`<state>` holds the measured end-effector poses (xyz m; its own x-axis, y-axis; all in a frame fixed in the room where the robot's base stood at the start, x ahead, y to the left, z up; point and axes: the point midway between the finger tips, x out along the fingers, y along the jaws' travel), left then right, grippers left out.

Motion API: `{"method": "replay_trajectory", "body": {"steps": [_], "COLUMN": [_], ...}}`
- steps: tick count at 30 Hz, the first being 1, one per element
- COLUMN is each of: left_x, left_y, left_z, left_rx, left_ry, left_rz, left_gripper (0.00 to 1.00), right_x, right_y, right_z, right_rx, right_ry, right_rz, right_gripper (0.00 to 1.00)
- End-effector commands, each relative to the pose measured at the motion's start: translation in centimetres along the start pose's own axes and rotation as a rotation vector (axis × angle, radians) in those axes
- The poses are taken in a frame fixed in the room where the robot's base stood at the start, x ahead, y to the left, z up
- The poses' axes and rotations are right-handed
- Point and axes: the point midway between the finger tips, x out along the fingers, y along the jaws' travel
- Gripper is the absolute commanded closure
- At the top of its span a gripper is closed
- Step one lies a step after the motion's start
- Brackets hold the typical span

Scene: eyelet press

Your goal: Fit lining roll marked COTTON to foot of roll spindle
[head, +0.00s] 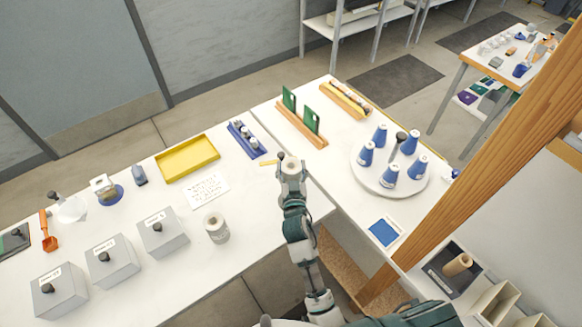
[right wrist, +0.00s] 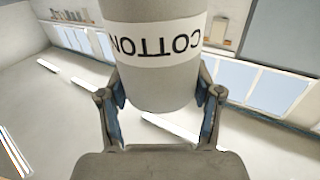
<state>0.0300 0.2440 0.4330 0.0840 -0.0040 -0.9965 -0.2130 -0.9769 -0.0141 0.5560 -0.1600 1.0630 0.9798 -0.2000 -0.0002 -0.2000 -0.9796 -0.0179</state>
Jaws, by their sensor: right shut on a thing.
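The lining roll marked COTTON (right wrist: 155,55) is a pale grey cylinder with a white label band. Its lettering reads upside down in the right wrist view. My right gripper (head: 291,170) is shut on it, with a finger on each side of the roll. In the head view the held roll (head: 291,163) shows as a pale top above the white table, near the table seam. A tan upright cylinder on a dark square base (head: 440,283) stands at the lower right; I cannot tell whether this is the roll spindle. My left gripper is not in view.
Another pale roll (head: 216,230) stands on the left table by several grey lidded boxes (head: 162,236). A yellow tray (head: 188,152) and a blue rack (head: 244,140) lie behind. A round stand with blue-and-white cones (head: 365,185) is right. A wooden post (head: 480,160) crosses the right side.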

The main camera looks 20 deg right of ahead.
Motion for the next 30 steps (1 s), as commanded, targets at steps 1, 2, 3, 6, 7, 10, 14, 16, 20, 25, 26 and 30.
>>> {"method": "replay_trajectory", "body": {"steps": [1,2,3,6,7,10,14,16,20,25,26,30], "left_x": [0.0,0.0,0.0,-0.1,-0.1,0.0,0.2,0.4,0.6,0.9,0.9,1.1], "left_y": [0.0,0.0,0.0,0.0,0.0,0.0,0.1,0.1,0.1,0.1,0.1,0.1], "left_z": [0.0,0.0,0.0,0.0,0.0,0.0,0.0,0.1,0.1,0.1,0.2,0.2], "left_rx": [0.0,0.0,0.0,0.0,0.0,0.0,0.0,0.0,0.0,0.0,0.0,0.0], "left_ry": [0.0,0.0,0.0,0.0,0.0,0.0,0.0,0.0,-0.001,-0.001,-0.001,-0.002], "left_rz": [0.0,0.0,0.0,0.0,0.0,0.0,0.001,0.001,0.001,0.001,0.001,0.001], "left_gripper": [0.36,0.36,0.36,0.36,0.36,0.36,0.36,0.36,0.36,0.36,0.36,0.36], "right_x": [0.0,0.0,0.0,0.0,0.0,0.0,0.0,0.0,0.0,0.0,0.0,0.0], "right_y": [0.0,0.0,0.0,0.0,0.0,0.0,0.0,0.0,0.0,0.0,0.0,0.0], "right_z": [-0.1,-0.1,-0.1,-0.1,-0.1,0.0,0.3,0.4,0.7,1.0,1.1,1.4], "right_rx": [0.0,0.0,0.0,0.002,0.003,0.0,0.0,0.0,0.0,0.001,0.001,0.001], "right_ry": [0.002,0.002,0.002,0.001,0.001,0.002,0.002,0.002,0.002,0.002,0.002,0.002], "right_rz": [0.0,0.0,-0.001,0.0,0.0,-0.001,-0.001,-0.001,-0.001,-0.001,-0.001,-0.001], "right_gripper": [0.96,0.96,0.96,0.96,0.96,0.96,0.96,0.96,0.96,0.96,0.96,0.96]}}
